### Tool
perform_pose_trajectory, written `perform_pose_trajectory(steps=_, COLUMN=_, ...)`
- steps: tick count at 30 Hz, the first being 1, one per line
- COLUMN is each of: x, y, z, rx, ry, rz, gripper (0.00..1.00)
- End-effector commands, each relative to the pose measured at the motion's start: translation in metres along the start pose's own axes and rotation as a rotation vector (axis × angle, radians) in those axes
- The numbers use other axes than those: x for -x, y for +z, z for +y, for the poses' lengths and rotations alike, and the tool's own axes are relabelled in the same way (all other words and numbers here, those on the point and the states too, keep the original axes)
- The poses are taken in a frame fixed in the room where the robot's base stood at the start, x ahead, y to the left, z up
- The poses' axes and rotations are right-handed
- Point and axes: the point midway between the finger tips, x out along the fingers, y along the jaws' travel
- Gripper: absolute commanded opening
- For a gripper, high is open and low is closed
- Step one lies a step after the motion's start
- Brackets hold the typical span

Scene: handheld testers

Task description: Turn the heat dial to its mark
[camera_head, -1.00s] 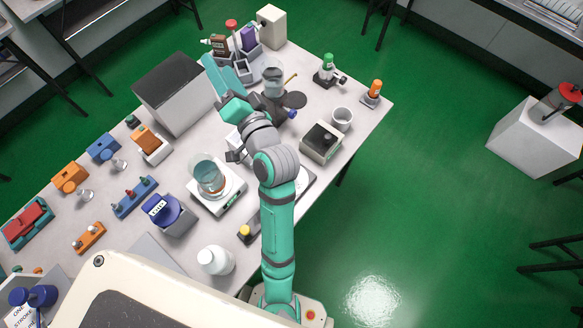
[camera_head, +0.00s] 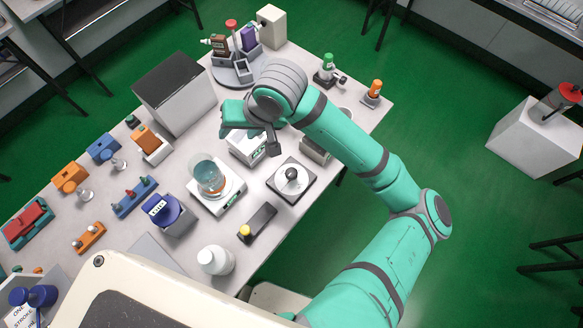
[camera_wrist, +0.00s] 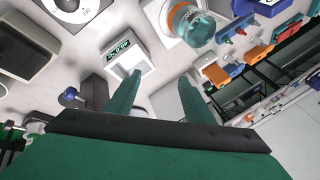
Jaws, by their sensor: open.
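A square plate with a white round face and a dark knob (camera_head: 291,175), which looks like the dial, lies near the table's front right edge. It shows in part at the top left of the wrist view (camera_wrist: 71,8); I cannot make out its mark. My gripper (camera_wrist: 160,77) is open, with nothing between its two teal fingers. In the head view my gripper (camera_head: 236,114) is above the table, up and left of the dial and apart from it; its fingertips are not clear there. A white box with a digital display (camera_wrist: 122,50) lies beyond the fingers in the wrist view.
A scale with a beaker (camera_head: 209,176) stands left of the dial. A dark-topped box (camera_head: 175,82) stands at the back. My forearm covers part of the table's right side.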

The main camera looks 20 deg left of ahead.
Motion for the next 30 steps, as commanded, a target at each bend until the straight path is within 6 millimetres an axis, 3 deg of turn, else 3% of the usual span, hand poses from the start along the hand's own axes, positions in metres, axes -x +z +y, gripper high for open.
perform_pose_trajectory(steps=3, x=0.011, y=0.022, z=0.046, rx=-0.018, ry=0.165, rz=-0.105, gripper=0.48)
perform_pose_trajectory(steps=9, x=0.032, y=0.051, z=0.099, rx=-0.061, ry=0.360, rz=-0.228, gripper=0.48)
perform_pose_trajectory(steps=17, x=0.037, y=0.064, z=0.120, rx=-0.081, ry=0.432, rz=-0.275, gripper=0.48)
perform_pose_trajectory(steps=30, x=-0.025, y=0.083, z=0.147, rx=-0.081, ry=0.428, rz=-0.273, gripper=0.48)
